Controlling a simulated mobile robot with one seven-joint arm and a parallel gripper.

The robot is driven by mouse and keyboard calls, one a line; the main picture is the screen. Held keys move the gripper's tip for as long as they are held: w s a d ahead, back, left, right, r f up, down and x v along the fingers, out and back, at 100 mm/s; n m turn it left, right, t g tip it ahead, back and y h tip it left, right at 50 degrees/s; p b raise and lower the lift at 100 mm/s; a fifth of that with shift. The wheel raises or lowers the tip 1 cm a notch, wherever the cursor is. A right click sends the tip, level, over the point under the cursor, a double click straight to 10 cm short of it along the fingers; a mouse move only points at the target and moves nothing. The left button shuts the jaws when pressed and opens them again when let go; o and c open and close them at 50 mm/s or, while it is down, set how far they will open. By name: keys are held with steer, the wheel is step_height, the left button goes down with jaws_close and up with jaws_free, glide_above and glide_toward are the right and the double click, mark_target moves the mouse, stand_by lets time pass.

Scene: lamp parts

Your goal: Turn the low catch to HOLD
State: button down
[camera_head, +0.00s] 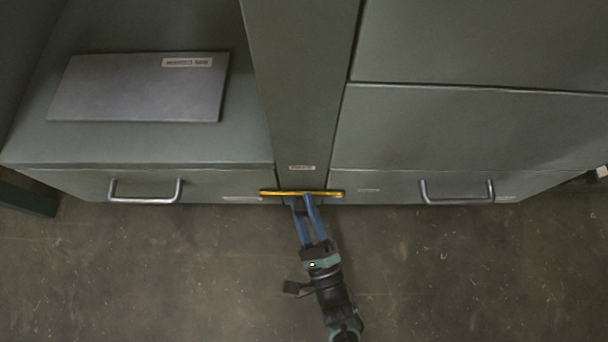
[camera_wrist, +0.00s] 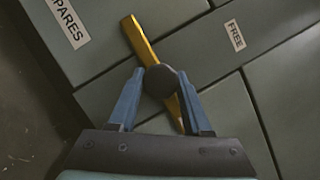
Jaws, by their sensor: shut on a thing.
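The low catch is a yellow bar (camera_head: 330,194) at the foot of the narrow middle column. It lies about level across the column in the head view, below a small label (camera_head: 301,168). In the wrist view the bar (camera_wrist: 142,42) runs beneath a round dark knob (camera_wrist: 161,80). My gripper (camera_head: 304,199) reaches it from the front, with its blue fingers shut on the knob, one on each side in the wrist view (camera_wrist: 162,88). A FREE label (camera_wrist: 235,36) is beside the bar there. I cannot read a HOLD label in either view.
Drawers with grey handles flank the catch, left (camera_head: 145,198) and right (camera_head: 457,200). A SPARES label (camera_wrist: 68,20) is on the left drawer. A flat grey plate (camera_head: 140,88) lies on the left cabinet top. The floor (camera_head: 480,280) in front is clear.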

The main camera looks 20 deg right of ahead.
steer(key=shift+w+a+r, duration=0.1)
steer(key=shift+w, duration=0.15)
steer(key=shift+c, duration=1.7)
jaws_free()
steer(key=shift+s, duration=0.1)
steer(key=v, duration=1.3)
steer(key=shift+p, duration=0.35)
